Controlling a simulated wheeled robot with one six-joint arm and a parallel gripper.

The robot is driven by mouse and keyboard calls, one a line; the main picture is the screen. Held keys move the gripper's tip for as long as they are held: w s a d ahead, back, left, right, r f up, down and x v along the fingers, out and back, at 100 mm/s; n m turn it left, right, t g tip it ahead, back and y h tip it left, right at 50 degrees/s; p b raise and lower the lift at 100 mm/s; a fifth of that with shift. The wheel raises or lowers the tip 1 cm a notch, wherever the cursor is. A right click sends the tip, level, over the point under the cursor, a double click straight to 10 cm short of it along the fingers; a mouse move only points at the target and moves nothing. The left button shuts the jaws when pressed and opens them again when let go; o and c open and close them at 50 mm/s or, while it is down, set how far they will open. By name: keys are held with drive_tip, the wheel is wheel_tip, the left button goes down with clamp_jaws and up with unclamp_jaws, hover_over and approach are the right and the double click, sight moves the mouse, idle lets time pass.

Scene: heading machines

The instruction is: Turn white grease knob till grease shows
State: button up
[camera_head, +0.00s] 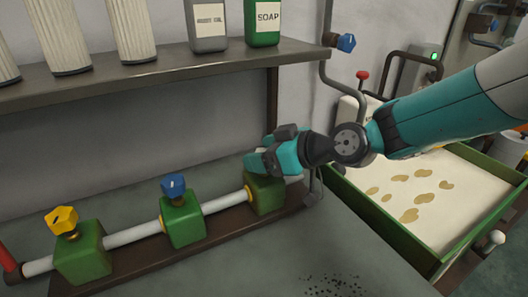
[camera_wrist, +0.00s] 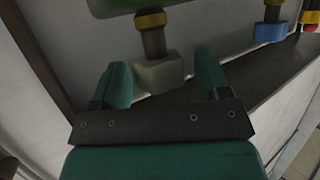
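In the wrist view the white knob (camera_wrist: 160,73) sits on a brown stem with a yellow collar, below a green block (camera_wrist: 165,5). My gripper (camera_wrist: 163,80) is open, with one finger on each side of the knob and a small gap showing on both sides. In the head view my gripper (camera_head: 262,158) is at the rightmost green block (camera_head: 266,196) on the pipe and hides the white knob. A blue knob (camera_head: 173,185) and a yellow knob (camera_head: 62,219) stand on the other green blocks. I see no grease at the white knob.
A green-rimmed tray (camera_head: 385,228) with brown patches lies to the right under my arm. Another blue knob (camera_head: 346,42) is on the wall pipe.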

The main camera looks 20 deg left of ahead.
drive_tip(key=b+v, duration=0.3)
drive_tip(key=v, duration=1.4)
drive_tip(key=shift+d+b, duration=0.15)
drive_tip(key=shift+b, duration=0.15)
drive_tip(key=shift+r, duration=0.15)
drive_tip(key=s+d+m+g+h+p, duration=0.1)
drive_tip(key=s+d+m+h+p, duration=0.3)
drive_tip(key=s+d+m+h, duration=0.5)
drive_tip(key=s+d, duration=0.8)
drive_tip(key=s, duration=0.1)
drive_tip(key=shift+s+f+g, duration=0.3)
drive_tip(key=shift+f+g, duration=0.05)
drive_tip(key=shift+g, duration=0.05)
drive_tip(key=shift+a, duration=0.1)
